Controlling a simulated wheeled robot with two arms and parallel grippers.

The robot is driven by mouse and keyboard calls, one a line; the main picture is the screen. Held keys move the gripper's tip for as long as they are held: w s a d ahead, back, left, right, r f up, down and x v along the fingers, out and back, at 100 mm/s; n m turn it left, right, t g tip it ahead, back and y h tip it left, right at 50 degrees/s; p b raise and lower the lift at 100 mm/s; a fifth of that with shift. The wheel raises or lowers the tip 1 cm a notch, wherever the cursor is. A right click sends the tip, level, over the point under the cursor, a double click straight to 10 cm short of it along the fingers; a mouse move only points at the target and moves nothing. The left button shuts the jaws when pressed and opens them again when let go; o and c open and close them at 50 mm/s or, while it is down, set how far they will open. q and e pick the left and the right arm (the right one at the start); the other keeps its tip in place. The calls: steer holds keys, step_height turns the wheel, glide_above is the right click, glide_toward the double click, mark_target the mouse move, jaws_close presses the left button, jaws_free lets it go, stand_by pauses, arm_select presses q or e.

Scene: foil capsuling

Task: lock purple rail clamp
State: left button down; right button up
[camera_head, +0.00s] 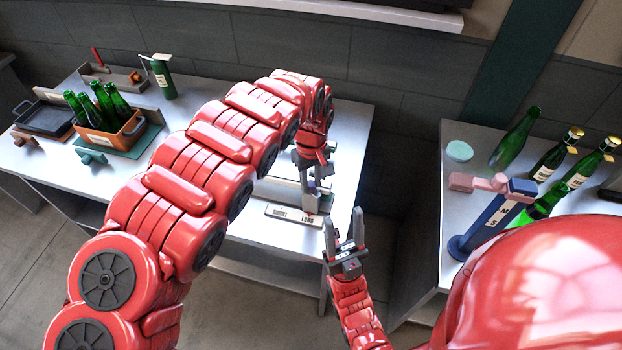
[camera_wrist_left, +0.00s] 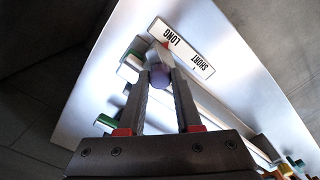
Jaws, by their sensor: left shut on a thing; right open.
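My left gripper (camera_head: 309,178) is at the right end of the left table, beside a plate marked SHORT and LONG (camera_head: 291,215). In the left wrist view its fingers (camera_wrist_left: 161,88) are shut on the small purple rail clamp (camera_wrist_left: 160,76), near the LONG end of the plate (camera_wrist_left: 181,48). The rest of the clamp is hidden by the fingers, and I cannot tell whether it is locked. My right gripper (camera_head: 345,247) is open and empty, in front of the table's right edge, with its fingers pointing up.
An orange crate of green bottles (camera_head: 110,132) and a dark tray (camera_head: 46,118) stand on the left table (camera_head: 345,130). The right table holds several green bottles (camera_head: 515,140) and a blue stand with a pink top (camera_head: 493,218). A gap separates the tables.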

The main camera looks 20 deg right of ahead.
arm_select(q)
steer(key=n+p, duration=0.1)
steer(key=n, duration=0.5)
steer(key=shift+r+n, duration=0.1)
steer(key=shift+n, duration=0.2)
steer(key=n, duration=1)
steer(key=shift+n, duration=0.4)
steer(key=n, duration=0.6)
steer(key=shift+p, duration=0.3)
steer(key=c, duration=0.6)
jaws_free()
